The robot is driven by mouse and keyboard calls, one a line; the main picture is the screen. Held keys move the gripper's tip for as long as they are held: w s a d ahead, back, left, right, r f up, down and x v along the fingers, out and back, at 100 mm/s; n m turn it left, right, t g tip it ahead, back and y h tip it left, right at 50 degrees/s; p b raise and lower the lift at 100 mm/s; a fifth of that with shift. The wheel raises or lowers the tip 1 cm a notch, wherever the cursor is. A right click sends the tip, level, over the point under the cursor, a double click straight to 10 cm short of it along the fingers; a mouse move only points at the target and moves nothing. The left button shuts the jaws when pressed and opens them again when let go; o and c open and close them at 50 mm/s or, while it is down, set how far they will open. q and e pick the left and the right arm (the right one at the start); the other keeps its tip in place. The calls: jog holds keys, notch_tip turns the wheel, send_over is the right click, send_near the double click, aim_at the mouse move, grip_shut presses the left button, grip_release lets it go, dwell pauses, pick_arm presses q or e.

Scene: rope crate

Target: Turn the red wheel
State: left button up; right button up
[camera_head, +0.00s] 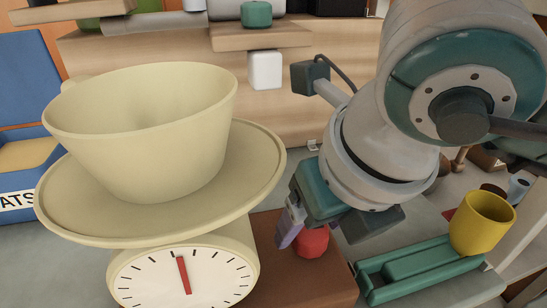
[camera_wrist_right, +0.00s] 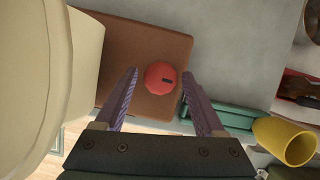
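The red wheel (camera_head: 311,242) is a small round knob on a brown box top, just right of the scale. In the right wrist view the red wheel (camera_wrist_right: 160,77) shows from above, with a short dark mark on its right part. My right gripper (camera_head: 315,235) points down over it in the head view, and one finger hides part of the view there. In the right wrist view my right gripper (camera_wrist_right: 163,80) is open, its two purple fingers apart to the left and right of the wheel. I cannot tell whether they touch it. My left gripper is not in view.
A cream scale (camera_head: 185,275) with a dial and red needle stands left of the wheel, bearing a large cream bowl (camera_head: 140,140) on its plate. A green tray (camera_head: 420,268) and a yellow cup (camera_head: 482,222) lie to the right. The brown box (camera_wrist_right: 125,50) has bare room around the wheel.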

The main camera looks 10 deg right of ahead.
jog(key=shift+o, duration=0.5)
jog(key=p+v, duration=0.1)
jog(key=v, duration=0.9)
jog(key=shift+p, duration=0.4)
jog(key=shift+w+f, duration=0.1)
